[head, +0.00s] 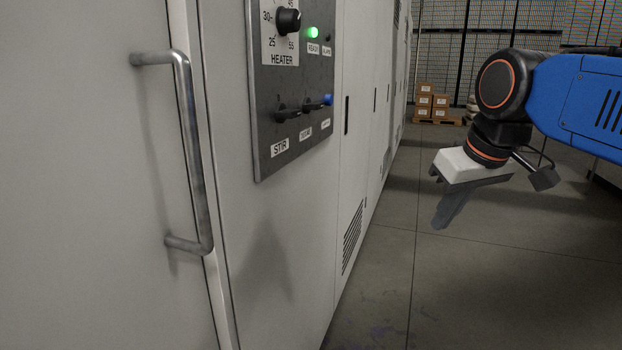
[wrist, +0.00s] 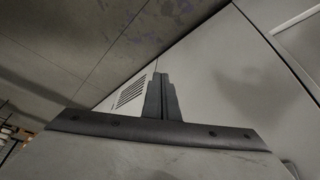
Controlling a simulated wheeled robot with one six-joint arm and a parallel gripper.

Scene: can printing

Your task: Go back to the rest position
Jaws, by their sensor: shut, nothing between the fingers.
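My gripper (head: 440,222) is at the right of the head view, out in the air over the floor and apart from the cabinet. Its fingers point down and are together, with nothing between them. In the wrist view the closed fingers (wrist: 161,84) show in the middle, with the cabinet's side and its vent behind them. The light grey cabinet (head: 280,235) fills the left of the head view.
The cabinet carries a metal door handle (head: 190,150) and a dark control panel (head: 288,150) with a heater knob (head: 288,21), a lit green lamp (head: 312,32) and switches. Boxes (head: 424,101) sit on a pallet far back. The floor (head: 480,280) below my gripper is clear.

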